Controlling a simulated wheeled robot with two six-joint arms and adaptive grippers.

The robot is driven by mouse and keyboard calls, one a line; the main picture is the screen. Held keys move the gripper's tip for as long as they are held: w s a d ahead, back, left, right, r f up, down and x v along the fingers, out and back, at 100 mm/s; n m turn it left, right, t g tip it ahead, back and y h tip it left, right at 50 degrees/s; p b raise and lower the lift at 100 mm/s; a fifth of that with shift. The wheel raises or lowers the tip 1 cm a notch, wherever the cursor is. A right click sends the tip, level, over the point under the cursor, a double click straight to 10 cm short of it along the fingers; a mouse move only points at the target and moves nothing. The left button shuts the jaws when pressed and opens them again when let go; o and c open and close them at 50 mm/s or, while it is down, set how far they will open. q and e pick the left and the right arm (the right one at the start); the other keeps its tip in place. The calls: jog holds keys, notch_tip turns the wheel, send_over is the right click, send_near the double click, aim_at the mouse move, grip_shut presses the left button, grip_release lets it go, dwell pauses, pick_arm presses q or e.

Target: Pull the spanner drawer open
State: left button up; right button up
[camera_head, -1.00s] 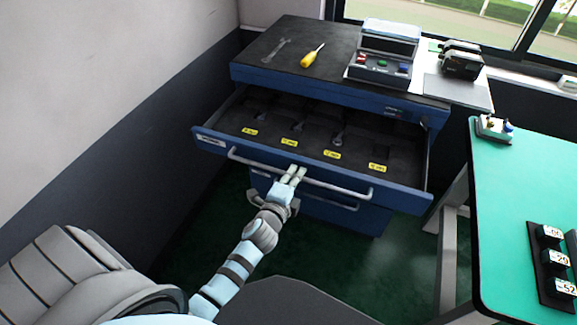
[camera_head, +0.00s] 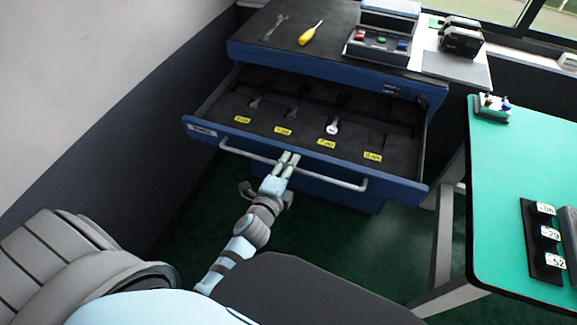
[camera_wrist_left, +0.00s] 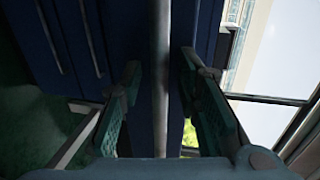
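The spanner drawer (camera_head: 195,131) is the blue upper drawer of the cabinet and stands well out. Its dark inside has several slots with yellow labels, and a spanner (camera_head: 333,128) lies in one slot. A long pale handle (camera_head: 335,183) runs along the drawer front. My left gripper (camera_head: 288,158) is at the middle of this handle with a finger on each side. In the left wrist view the handle bar (camera_wrist_left: 160,70) passes between the two fingers; finger contact is hard to see there. My right gripper is not in view.
A green table (camera_head: 520,160) stands close at the right. Green floor shows below the drawer.

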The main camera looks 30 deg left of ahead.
pick_arm(q)
jog(key=v, duration=1.2)
